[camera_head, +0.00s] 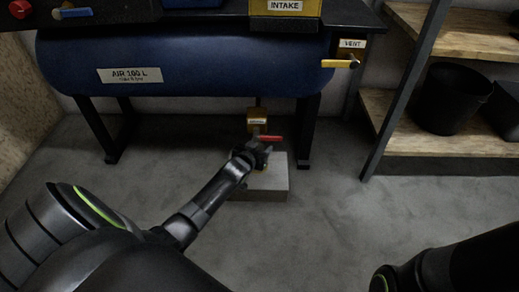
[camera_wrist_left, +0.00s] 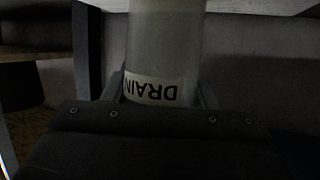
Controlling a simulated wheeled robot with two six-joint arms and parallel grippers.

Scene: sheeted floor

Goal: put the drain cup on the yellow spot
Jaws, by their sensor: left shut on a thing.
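The drain cup (camera_wrist_left: 165,45) is a pale, cloudy cylinder with a white label reading DRAIN, upside down in the left wrist view. My left gripper (camera_wrist_left: 160,92) is shut on it, with a finger on each side. In the head view my left gripper (camera_head: 260,156) is over a grey block (camera_head: 266,187) under the tank, just below a red valve handle (camera_head: 269,138). The gripper hides most of the cup there. A little yellow shows at the gripper on the block top, but I cannot tell whether it is the yellow spot. My right gripper is out of view.
The blue air tank (camera_head: 200,65) on black legs hangs above the block. A tagged fitting (camera_head: 257,116) is over the gripper. A shelf post (camera_head: 405,90) and a black bin (camera_head: 450,98) stand right. Grey floor (camera_head: 345,220) is clear.

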